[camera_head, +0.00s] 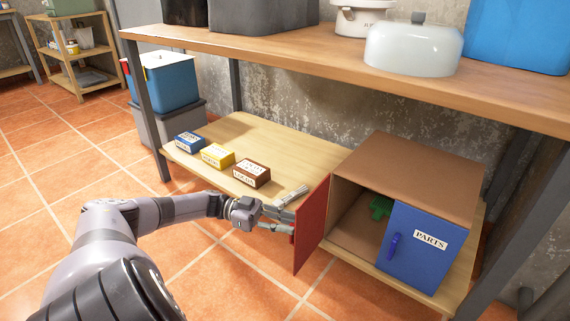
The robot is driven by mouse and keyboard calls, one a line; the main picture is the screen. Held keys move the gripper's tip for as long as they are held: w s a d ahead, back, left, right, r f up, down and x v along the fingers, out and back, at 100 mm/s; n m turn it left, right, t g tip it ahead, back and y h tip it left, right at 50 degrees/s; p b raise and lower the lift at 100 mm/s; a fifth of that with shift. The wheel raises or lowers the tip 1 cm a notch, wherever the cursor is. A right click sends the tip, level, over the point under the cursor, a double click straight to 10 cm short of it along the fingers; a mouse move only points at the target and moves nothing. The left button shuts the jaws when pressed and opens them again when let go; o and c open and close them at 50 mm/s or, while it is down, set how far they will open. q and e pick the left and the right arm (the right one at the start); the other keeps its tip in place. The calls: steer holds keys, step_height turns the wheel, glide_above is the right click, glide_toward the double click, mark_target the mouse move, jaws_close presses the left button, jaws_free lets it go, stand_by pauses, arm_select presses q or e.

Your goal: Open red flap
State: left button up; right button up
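The red flap (313,228) is the left door of a brown cabinet (413,165) on the lower shelf. It stands swung outward, so the left half of the cabinet is open. My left gripper (285,214) is at the flap's left face, near its outer edge. Its fingers look spread apart, with the lower one close to a small red handle (292,237); I cannot tell whether they touch. A green object (380,207) lies inside the cabinet. The blue door (413,248), labelled PARTS, covers the right half. My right gripper is not in view.
Blue (189,142), yellow (217,156) and brown (251,173) small boxes sit on the lower shelf (262,135), left of the flap. The wooden tabletop (300,53) overhangs the cabinet. A table leg (149,125) stands at left. Tiled floor in front is free.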

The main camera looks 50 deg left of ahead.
arm_select(q)
steer(key=o, duration=0.3)
steer(key=shift+w+d+r, duration=0.1)
steer(key=shift+w, duration=0.15)
steer(key=shift+s, duration=0.15)
steer(key=shift+v, duration=5.95)
